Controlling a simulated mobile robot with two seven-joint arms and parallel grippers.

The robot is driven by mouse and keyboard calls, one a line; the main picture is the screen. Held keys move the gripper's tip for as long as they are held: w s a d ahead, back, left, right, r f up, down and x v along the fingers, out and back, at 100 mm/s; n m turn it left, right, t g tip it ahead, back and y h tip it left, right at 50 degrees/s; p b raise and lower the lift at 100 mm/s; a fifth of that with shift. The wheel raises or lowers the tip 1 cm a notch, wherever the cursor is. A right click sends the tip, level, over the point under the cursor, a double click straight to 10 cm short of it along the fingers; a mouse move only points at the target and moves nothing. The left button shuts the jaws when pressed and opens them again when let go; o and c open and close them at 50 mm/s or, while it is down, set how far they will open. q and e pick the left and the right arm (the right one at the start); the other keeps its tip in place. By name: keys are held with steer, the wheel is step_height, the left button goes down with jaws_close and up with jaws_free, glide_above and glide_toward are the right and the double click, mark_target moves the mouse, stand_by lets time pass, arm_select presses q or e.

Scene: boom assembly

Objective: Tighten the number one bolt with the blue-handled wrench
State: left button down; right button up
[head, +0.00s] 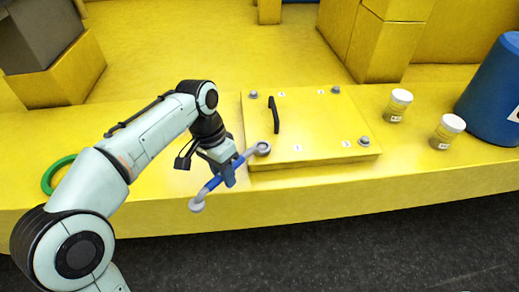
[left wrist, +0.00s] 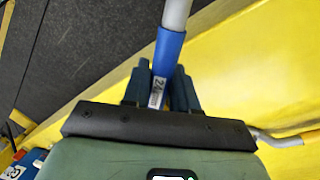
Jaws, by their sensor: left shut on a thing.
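My left gripper (head: 222,172) is shut on the blue handle of the wrench (head: 214,184), at the front left of the yellow panel (head: 310,120). The wrench's grey ring end (head: 264,148) is at the panel's front left corner and covers any bolt there; I cannot tell if it is seated. Its other end points down over the front edge. Bolts show at the back left (head: 253,94), back right (head: 335,89) and front right (head: 364,142). Their number labels are too small to read surely. The left wrist view shows the blue handle (left wrist: 166,52) between the fingers. My right gripper is out of view.
A black handle (head: 273,114) stands up on the panel. A green ring (head: 52,175) lies at the left. Yellow blocks (head: 375,40) stand behind.

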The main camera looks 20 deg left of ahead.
arm_select(q)
steer(key=shift+a, duration=0.1)
stand_by(0.3)
steer(key=shift+w+a+m+p, duration=0.15)
steer(key=shift+a+m+p, duration=0.2)
steer(key=shift+m+p, duration=0.05)
steer(key=shift+w+a+m+p, duration=0.15)
steer(key=shift+a+m+p, duration=0.15)
steer(key=shift+a+p, duration=0.15)
stand_by(0.5)
steer(key=shift+w+a+m+p, duration=0.15)
steer(key=shift+a+m+p, duration=0.2)
steer(key=shift+m+p, duration=0.1)
